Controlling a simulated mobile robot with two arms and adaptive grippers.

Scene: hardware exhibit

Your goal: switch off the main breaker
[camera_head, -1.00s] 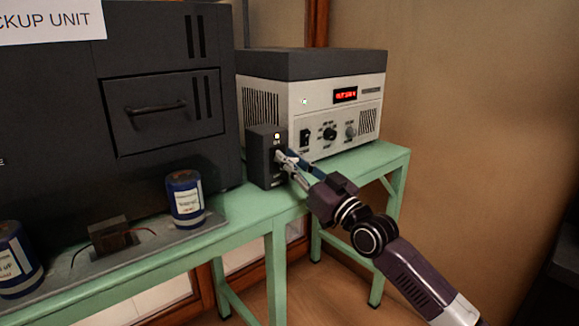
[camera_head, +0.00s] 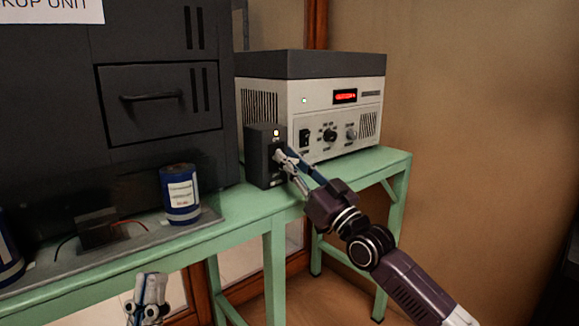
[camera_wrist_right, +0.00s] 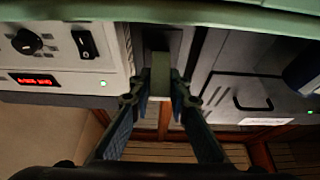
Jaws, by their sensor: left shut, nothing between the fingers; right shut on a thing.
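The main breaker, taken to be the small dark box (camera_head: 257,158), stands on the green bench beside a grey-white unit. A small yellowish light is lit near the top of its front. My right gripper (camera_head: 280,156) is at its front face, shut on the breaker's lever. The fingers cover the lever in the head view. In the right wrist view, the grey lever (camera_wrist_right: 160,66) shows between the fingertips of my right gripper (camera_wrist_right: 160,92); its exact position is hard to tell. My left gripper (camera_head: 150,284) is shut and empty, low in front of the bench.
The grey-white unit (camera_head: 310,105) with a red display and knobs stands right of the breaker. A large black cabinet (camera_head: 130,60) stands left. A blue can (camera_head: 180,195) and a dark block with wires (camera_head: 98,230) sit on a grey plate. The green bench (camera_head: 250,212) runs below.

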